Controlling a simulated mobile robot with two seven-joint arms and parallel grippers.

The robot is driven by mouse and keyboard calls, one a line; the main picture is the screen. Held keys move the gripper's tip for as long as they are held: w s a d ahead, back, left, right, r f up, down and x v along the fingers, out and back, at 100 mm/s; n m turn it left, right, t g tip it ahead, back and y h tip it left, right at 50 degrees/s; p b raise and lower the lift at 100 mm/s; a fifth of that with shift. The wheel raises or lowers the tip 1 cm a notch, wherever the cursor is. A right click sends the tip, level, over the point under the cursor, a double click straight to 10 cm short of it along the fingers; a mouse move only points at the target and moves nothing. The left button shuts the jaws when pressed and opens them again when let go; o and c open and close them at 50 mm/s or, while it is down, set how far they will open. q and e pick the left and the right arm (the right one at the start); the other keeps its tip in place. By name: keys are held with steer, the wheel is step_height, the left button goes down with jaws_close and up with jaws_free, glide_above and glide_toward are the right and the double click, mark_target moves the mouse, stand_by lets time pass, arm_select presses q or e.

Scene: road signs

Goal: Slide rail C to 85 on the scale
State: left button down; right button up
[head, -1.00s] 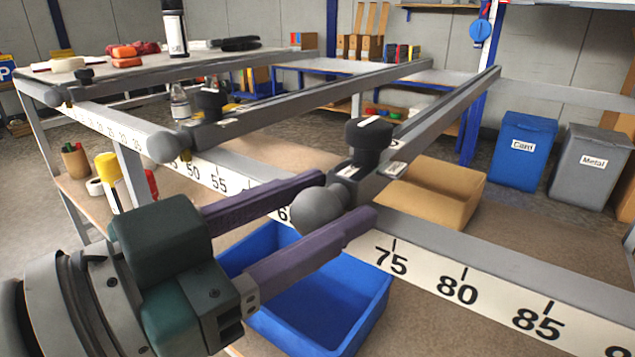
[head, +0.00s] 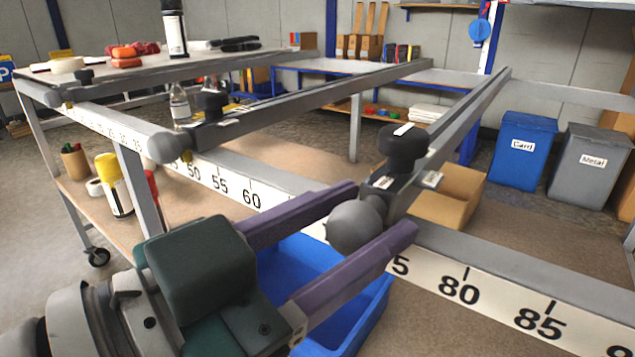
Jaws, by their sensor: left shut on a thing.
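Rail C (head: 457,122) is the rightmost of the cross rails. It has a black clamp knob (head: 403,148) and a grey ball end (head: 355,227) at its near end. My left gripper (head: 384,213) is shut on the ball end, with one purple finger on each side of it. The scale (head: 500,301) runs along the front beam. Its marks 80 and 85 show to the right of the gripper, and the 75 is partly covered by the right finger. The marks between 60 and 75 are hidden behind the gripper. My right gripper is not in view.
Another cross rail (head: 305,101) with a ball end lies to the left, near 50. A blue bin (head: 372,318) and a cardboard box (head: 452,198) sit below the front beam. The beam right of rail C is clear.

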arm_select(q)
steer(key=s+d, duration=0.2)
steer(key=d, duration=0.1)
steer(key=s+d, duration=0.3)
steer(key=s+d+p, duration=0.1)
steer(key=s+d, duration=0.1)
steer(key=d, duration=0.2)
steer(key=shift+s+f, duration=0.2)
steer(key=shift+s, duration=0.05)
steer(key=c, duration=0.6)
jaws_free()
steer(key=shift+o, duration=0.9)
steer(key=shift+w+r, duration=0.1)
glide_toward(570, 313)
steer(key=shift+s+a+r, duration=0.85)
steer(key=shift+a+r, duration=0.3)
